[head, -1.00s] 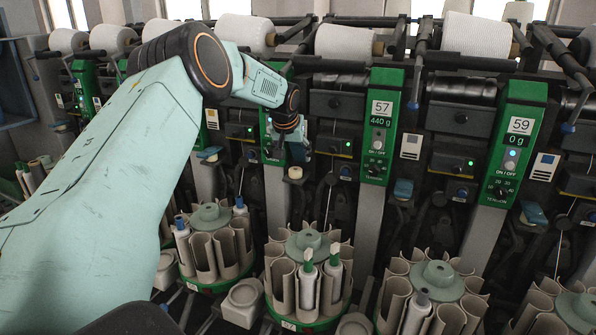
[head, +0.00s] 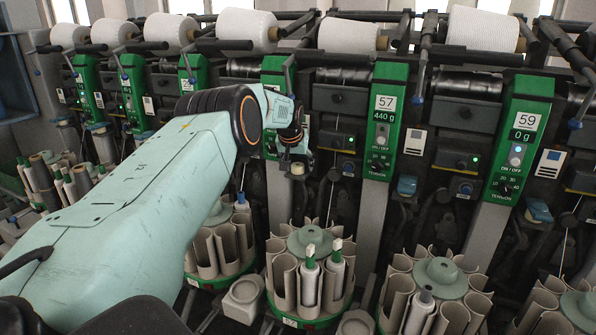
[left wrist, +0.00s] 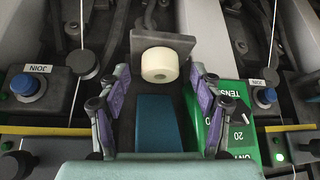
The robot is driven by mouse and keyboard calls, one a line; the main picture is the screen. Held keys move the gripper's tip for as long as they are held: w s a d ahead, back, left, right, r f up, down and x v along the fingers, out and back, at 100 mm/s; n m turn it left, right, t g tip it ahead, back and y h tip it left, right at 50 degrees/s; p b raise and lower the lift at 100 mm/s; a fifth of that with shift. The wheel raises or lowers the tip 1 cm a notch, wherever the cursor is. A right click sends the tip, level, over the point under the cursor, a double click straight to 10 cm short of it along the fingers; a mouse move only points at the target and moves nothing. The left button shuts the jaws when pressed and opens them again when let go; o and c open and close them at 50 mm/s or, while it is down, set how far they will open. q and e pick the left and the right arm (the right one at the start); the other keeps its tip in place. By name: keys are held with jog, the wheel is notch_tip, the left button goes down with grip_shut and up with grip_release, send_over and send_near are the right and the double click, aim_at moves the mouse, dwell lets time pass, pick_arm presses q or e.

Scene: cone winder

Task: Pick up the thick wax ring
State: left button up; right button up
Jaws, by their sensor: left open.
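The thick wax ring (left wrist: 160,65) is a cream, short cylinder with a small hole, set against a grey bracket (left wrist: 162,45) in the left wrist view. In the head view the ring (head: 297,168) is a small pale spot just below my left gripper (head: 294,158). In the left wrist view my left gripper (left wrist: 155,85) is open, its purple-padded fingers spread to either side. The ring lies between and a little beyond the fingertips, with a gap on both sides. My right gripper is not in view.
A blue block (left wrist: 157,122) lies between the fingers. A green panel (left wrist: 228,115) is close beside the right finger. Blue JOIN buttons (left wrist: 25,86) flank the gripper. Below stand round magazines of tubes (head: 308,240); white yarn cones (head: 347,37) line the top.

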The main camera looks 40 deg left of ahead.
pick_arm(q)
jog(key=shift+w+f, duration=0.15)
jog(key=shift+w, duration=0.05)
jog(key=shift+s, duration=0.25)
jog(key=shift+c, duration=0.4)
jog(key=shift+w, duration=0.2)
jog(key=c, duration=0.5)
jog(key=shift+s, duration=0.15)
jog(key=c, duration=0.5)
jog(key=shift+o, duration=0.2)
